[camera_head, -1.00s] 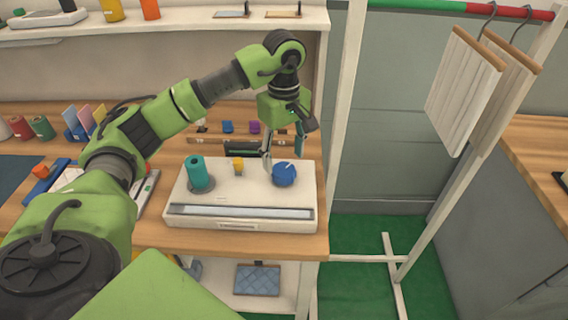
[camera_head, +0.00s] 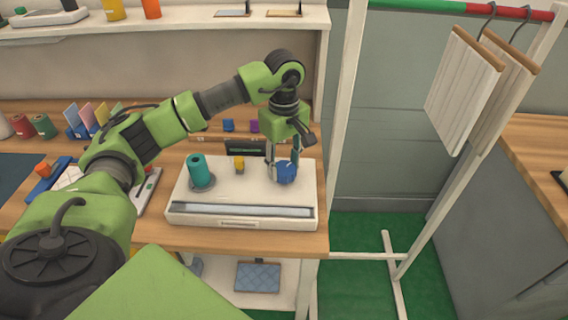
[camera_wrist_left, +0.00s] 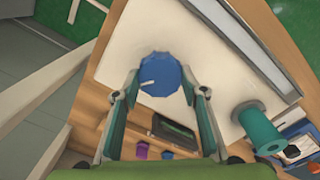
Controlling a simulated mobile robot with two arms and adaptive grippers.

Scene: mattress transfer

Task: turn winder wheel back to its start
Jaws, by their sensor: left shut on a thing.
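The blue winder wheel (camera_head: 287,175) sits at the right of the top of a white winder base (camera_head: 226,194). It also shows in the left wrist view (camera_wrist_left: 162,72), with a short white mark near its left edge, pointing toward the left finger. My left gripper (camera_head: 282,166) reaches down over the wheel from above. In the left wrist view its two fingers (camera_wrist_left: 160,84) are shut on opposite sides of the wheel. A teal spool (camera_head: 198,171) stands upright at the left of the base; it shows at lower right in the wrist view (camera_wrist_left: 257,128). My right gripper is not in view.
A small yellow piece (camera_head: 239,164) stands between the spool and wheel. A dark display (camera_head: 245,148) lies behind the base. A white rack post (camera_head: 346,90) rises just right of the wooden bench (camera_head: 180,236). White panels (camera_head: 462,92) hang farther right.

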